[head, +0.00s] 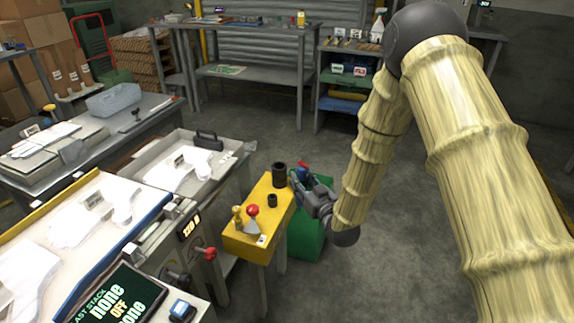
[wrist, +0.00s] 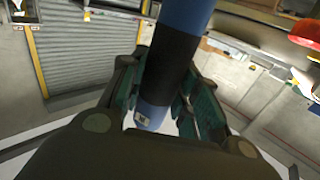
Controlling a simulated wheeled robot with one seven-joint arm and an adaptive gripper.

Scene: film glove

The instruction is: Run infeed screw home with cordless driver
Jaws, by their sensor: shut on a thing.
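My gripper (head: 303,184) is just right of a yellow stand (head: 252,244) in the head view. In the wrist view its fingers (wrist: 162,108) are closed around a blue shaft with a black band, which looks like the handle of the cordless driver (wrist: 172,62). In the head view a bit of blue and red shows at the gripper, with most of the tool hidden. I cannot pick out the infeed screw for certain. A machine (head: 148,246) at the lower left has a lit readout and red-knobbed controls (head: 205,253).
The yellow stand carries a tall black cup (head: 279,174), a short black cup (head: 272,201), a red-topped cone (head: 252,219) and a brass piece (head: 238,218). A green bin (head: 306,238) stands beside it. Open floor (head: 385,265) lies right of the bin.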

